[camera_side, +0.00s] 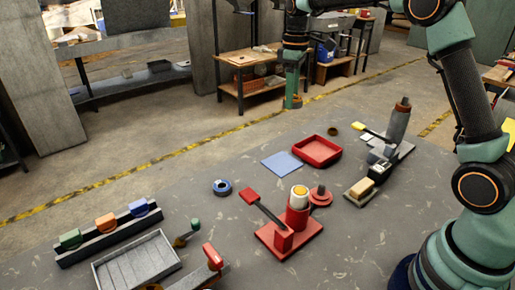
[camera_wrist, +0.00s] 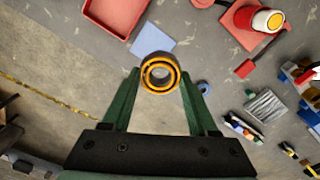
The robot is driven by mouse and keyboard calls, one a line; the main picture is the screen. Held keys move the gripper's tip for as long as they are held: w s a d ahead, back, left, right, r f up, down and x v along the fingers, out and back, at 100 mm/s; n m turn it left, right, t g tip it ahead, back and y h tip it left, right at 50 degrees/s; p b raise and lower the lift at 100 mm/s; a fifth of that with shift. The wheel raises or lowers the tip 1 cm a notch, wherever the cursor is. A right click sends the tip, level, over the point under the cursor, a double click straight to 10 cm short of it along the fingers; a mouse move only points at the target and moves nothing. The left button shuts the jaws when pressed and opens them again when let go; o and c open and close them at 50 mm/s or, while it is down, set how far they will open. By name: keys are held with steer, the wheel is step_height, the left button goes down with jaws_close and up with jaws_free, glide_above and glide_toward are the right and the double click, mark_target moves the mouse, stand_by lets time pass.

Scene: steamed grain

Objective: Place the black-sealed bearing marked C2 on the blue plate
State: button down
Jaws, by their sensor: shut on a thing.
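My gripper (camera_wrist: 160,80) is shut on a ring-shaped bearing (camera_wrist: 160,72) with orange rings and a dark band between them. No C2 mark can be read on it. In the side view my gripper (camera_side: 292,102) hangs above the far side of the table, and the held bearing is hard to make out there. The blue plate (camera_side: 281,163) is a flat square on the table beside the red tray; it also shows in the wrist view (camera_wrist: 153,38), just beyond the held bearing. A blue ring (camera_side: 221,186) lies on the table, apart from the plate.
The red tray (camera_side: 317,151) stands right of the plate, with a small brown ring (camera_side: 332,129) behind it. A red press-like fixture (camera_side: 289,235) stands in front. A grey ribbed tray (camera_side: 136,262) and a rack of coloured pieces (camera_side: 108,229) are at the front left.

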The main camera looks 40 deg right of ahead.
mark_target(281, 162)
steer(key=shift+m, duration=0.7)
steer(key=w+f, duration=0.1)
steer(key=f, duration=0.6)
steer(key=w+f, duration=0.1)
steer(key=f, duration=0.6)
steer(key=w+f, duration=0.1)
steer(key=f, duration=0.6)
steer(key=shift+w+d+f, duration=0.1)
steer(key=shift+d, duration=0.15)
steer(key=shift+f, duration=0.1)
steer(key=shift+c, duration=0.9)
jaws_free()
